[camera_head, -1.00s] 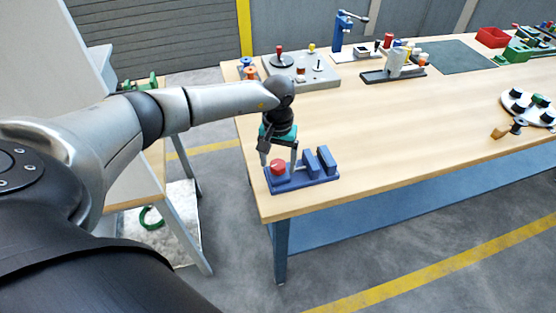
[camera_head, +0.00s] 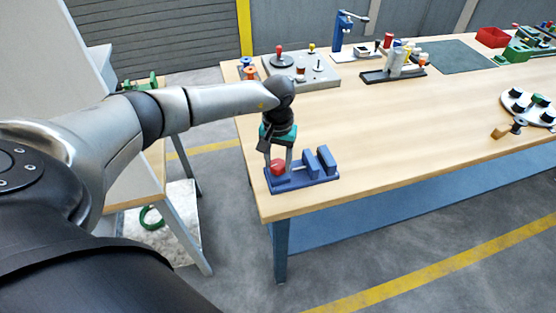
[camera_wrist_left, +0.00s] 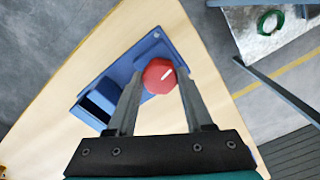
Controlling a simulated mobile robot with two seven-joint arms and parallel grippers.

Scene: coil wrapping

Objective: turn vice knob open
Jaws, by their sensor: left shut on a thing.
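The blue vice (camera_head: 303,182) stands on the near left corner of the wooden table, with two upright blue jaw blocks at its right. Its red knob (camera_head: 277,167) is at the vice's left end. My left gripper (camera_head: 278,163) points down over the knob. My right gripper is not in view.
The wooden table (camera_head: 400,140) is clear right of the vice. A grey panel with knobs (camera_head: 310,75), a blue press (camera_head: 342,30) and a grey fixture (camera_head: 395,72) stand at the back. A round plate with black knobs (camera_head: 530,106) is at the right.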

